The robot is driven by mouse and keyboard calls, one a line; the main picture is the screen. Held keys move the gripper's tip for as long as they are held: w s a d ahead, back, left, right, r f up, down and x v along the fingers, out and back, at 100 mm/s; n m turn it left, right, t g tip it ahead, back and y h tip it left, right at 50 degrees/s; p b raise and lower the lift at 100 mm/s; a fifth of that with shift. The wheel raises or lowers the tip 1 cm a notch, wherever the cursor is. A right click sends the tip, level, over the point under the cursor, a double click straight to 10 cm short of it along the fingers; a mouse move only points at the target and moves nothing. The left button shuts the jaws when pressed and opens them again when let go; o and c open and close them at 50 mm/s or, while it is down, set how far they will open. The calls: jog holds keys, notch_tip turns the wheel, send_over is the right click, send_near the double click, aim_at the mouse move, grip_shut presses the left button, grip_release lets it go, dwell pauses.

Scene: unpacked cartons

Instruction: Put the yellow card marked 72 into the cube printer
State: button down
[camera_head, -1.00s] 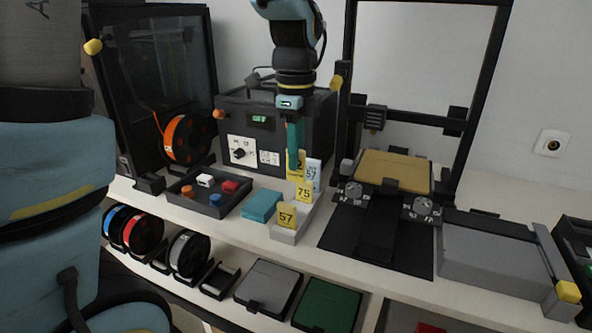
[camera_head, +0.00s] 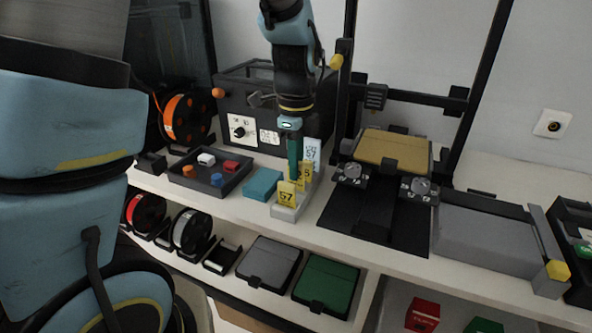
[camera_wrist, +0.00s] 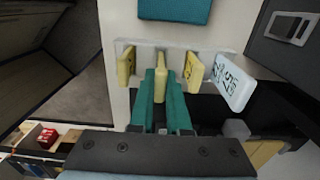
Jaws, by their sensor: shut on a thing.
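My gripper (camera_head: 294,176) has teal fingers pointing down into a small white rack (camera_head: 286,214). In the wrist view (camera_wrist: 160,100) they are shut on the middle one of three yellow cards (camera_wrist: 160,68). In the head view a finger partly covers the cards behind the front one; a "5" shows at its right (camera_head: 306,174). I cannot read 72 on any card now. A yellow card marked 57 (camera_head: 287,194) stands at the rack's front. The cube printer (camera_head: 342,112) is probably the dark boxy machine behind the rack, with a knob panel on its front.
A white card (camera_head: 312,152) stands at the rack's back. A teal block (camera_head: 262,184) and a dark tray (camera_head: 208,186) of small coloured parts lie left of the rack. A frame printer with a tan bed (camera_head: 392,150) stands right. Orange spool (camera_head: 185,116) is at left.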

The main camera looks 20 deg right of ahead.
jog(key=shift+f+p, duration=0.3)
jog(key=shift+f, duration=0.8)
jog(key=shift+f, duration=0.2)
jog(key=c, duration=0.9)
grip_release()
